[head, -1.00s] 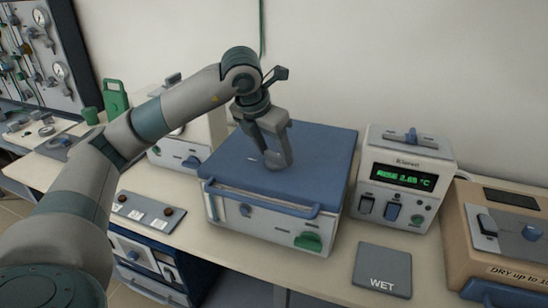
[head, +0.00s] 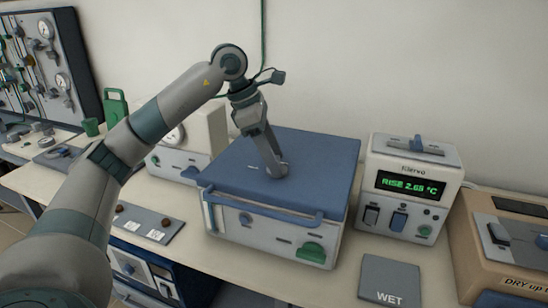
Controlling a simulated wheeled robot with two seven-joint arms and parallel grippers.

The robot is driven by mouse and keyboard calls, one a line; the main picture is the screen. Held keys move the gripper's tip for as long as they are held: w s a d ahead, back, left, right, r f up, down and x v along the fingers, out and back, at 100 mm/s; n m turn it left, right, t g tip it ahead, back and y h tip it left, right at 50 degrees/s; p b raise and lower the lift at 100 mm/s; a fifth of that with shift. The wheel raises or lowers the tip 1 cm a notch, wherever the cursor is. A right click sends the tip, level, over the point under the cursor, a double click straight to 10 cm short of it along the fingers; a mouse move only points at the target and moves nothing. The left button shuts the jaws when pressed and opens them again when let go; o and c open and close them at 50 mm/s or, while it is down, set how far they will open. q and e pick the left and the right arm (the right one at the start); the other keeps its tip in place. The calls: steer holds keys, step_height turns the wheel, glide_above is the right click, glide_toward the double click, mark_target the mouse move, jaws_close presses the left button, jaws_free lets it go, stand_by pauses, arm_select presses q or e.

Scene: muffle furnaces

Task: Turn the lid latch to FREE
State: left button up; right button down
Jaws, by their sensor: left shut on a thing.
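The box with a blue lid (head: 315,160) stands on the bench in the middle of the head view. My left gripper (head: 277,170) comes down onto the top of this lid, its fingers seen nearly edge-on. It is shut on a small part there, apparently the lid latch, which the fingertips hide. I cannot see which way the latch points or any FREE mark. The lid looks flat and closed. My right gripper is not in view.
A white unit with a green display (head: 410,184) stands at right. A grey WET plate (head: 390,280) lies in front of it. A tan case (head: 505,250) is far right.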

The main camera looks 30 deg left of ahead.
arm_select(q)
steer(key=shift+w+m+g, duration=0.15)
steer(key=shift+m+g, duration=0.55)
steer(key=shift+m, duration=1.2)
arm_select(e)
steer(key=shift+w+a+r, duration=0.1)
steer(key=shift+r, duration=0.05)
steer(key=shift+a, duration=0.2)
arm_select(q)
steer(key=o, duration=1)
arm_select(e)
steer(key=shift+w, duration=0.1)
arm_select(q)
steer(key=shift+o, duration=0.2)
steer(key=shift+a+r, duration=0.1)
steer(key=shift+a+r, duration=0.2)
steer(key=shift+r, duration=0.3)
steer(key=p+v, duration=0.1)
steer(key=v, duration=1.5)
steer(key=shift+a+p, duration=0.3)
steer(key=shift+p, duration=0.1)
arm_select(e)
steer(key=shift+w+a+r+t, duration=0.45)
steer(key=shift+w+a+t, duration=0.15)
